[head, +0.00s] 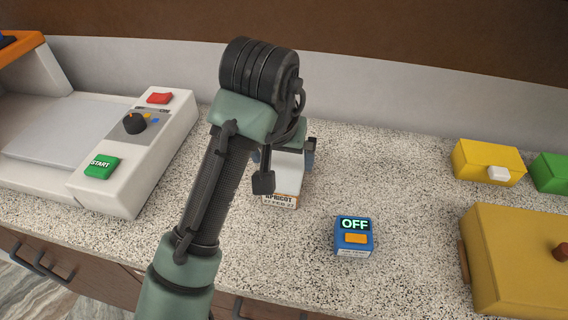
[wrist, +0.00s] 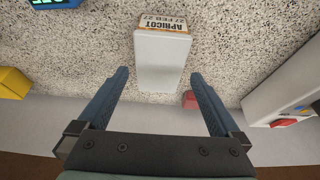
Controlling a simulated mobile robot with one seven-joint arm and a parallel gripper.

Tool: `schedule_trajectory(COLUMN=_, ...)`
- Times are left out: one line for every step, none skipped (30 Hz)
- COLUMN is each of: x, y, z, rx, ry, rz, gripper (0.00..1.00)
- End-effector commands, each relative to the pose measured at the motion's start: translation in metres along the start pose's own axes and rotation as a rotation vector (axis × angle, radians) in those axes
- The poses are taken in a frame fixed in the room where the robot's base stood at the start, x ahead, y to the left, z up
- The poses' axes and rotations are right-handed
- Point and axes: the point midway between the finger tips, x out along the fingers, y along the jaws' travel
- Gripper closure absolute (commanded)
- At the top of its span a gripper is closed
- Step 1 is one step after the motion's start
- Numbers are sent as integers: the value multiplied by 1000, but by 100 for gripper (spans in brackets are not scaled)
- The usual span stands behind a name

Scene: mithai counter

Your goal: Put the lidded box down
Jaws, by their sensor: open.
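The lidded box is a white box (wrist: 161,64) with an orange-edged label reading APRICOT and a date. It stands on the speckled counter, and its label end also shows in the head view (head: 281,199), below my arm. My gripper (wrist: 160,82) is open, with one blue-grey finger on each side of the box's near end and a gap to each side. In the head view my gripper is mostly hidden behind my wrist; one finger (head: 310,150) shows at the right of the box.
A white machine (head: 128,175) with a START button stands left. A blue device (head: 353,238) reading OFF sits right of the box. A yellow box (head: 488,160), a green block (head: 551,172) and a large yellow lidded container (head: 520,262) stand farther right. Bare counter (head: 400,190) lies between.

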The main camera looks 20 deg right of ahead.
Motion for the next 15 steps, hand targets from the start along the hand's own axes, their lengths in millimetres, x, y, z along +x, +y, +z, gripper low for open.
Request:
schedule_trajectory(x=-11, y=0, z=-1, rx=2, ry=3, rz=-1, gripper=0)
schedule_trajectory(x=-16, y=0, z=-1, rx=2, ry=3, rz=-1, gripper=0)
schedule_trajectory(x=-22, y=1, z=-1, rx=3, ry=2, rz=0, gripper=0)
schedule_trajectory(x=-26, y=1, z=-1, rx=3, ry=3, rz=0, gripper=0)
schedule_trajectory(x=-30, y=1, z=-1, rx=2, ry=3, rz=0, gripper=0)
schedule_trajectory(x=-33, y=0, z=-1, rx=2, ry=1, rz=0, gripper=0)
schedule_trajectory(x=-35, y=0, z=0, rx=1, ry=1, rz=0, gripper=0)
schedule_trajectory(x=-37, y=0, z=0, rx=1, ry=1, rz=0, gripper=0)
schedule_trajectory(x=-39, y=0, z=0, rx=1, ry=1, rz=0, gripper=0)
schedule_trajectory(x=-40, y=0, z=0, rx=1, ry=0, rz=0, gripper=0)
schedule_trajectory(x=-40, y=0, z=0, rx=1, ry=0, rz=0, gripper=0)
schedule_trajectory(x=-40, y=0, z=0, rx=1, ry=0, rz=0, gripper=0)
schedule_trajectory(x=-41, y=0, z=0, rx=1, ry=0, rz=0, gripper=0)
schedule_trajectory(x=-41, y=0, z=0, rx=1, ry=-1, rz=0, gripper=0)
schedule_trajectory(x=-40, y=0, z=0, rx=1, ry=-1, rz=0, gripper=0)
